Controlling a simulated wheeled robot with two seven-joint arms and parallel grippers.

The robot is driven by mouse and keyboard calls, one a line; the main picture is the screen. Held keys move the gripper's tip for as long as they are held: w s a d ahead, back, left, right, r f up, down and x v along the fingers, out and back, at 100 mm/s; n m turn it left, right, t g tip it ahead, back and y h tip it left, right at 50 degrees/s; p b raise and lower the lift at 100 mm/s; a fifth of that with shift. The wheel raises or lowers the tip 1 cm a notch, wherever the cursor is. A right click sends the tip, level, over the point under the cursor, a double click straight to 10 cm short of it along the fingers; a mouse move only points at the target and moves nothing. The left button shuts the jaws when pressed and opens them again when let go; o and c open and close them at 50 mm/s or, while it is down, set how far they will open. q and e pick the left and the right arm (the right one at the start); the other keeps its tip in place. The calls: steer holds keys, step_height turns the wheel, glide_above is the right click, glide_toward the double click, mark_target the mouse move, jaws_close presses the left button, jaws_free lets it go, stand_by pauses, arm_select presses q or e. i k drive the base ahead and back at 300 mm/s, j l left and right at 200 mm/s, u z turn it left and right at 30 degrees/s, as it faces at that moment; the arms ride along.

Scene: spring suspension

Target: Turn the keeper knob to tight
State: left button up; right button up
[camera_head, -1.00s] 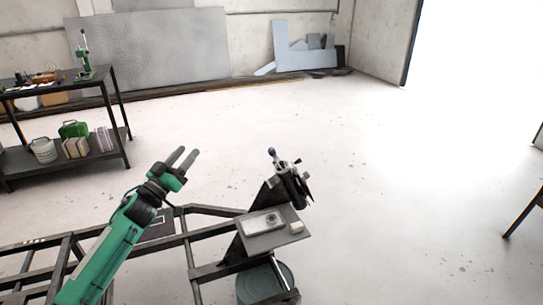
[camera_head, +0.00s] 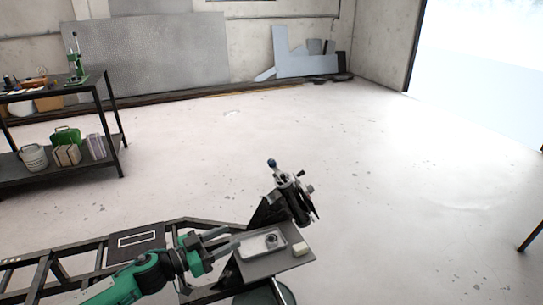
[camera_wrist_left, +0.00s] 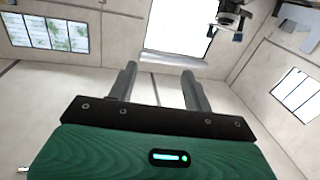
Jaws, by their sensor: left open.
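A dark clamp-like mechanism (camera_head: 293,198) with a blue-tipped lever (camera_head: 272,163) and small side knobs stands at the end of the dark frame. I cannot tell which part is the keeper knob. It seems to show at the top right of the left wrist view (camera_wrist_left: 232,18). My left gripper (camera_head: 229,239) is open, left of the mechanism and lower in the picture, by the tray's left edge. Its two fingers are apart with nothing between them in the left wrist view (camera_wrist_left: 160,85). My right gripper is out of view.
A small plate (camera_head: 280,264) beside the mechanism carries a pale tray (camera_head: 250,247) with a round part (camera_head: 271,239) and a cream block (camera_head: 300,249). A dark frame (camera_head: 60,258) runs left. A shelf cart (camera_head: 113,135) stands far left.

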mark_target(272, 162)
steer(key=i, duration=1.1)
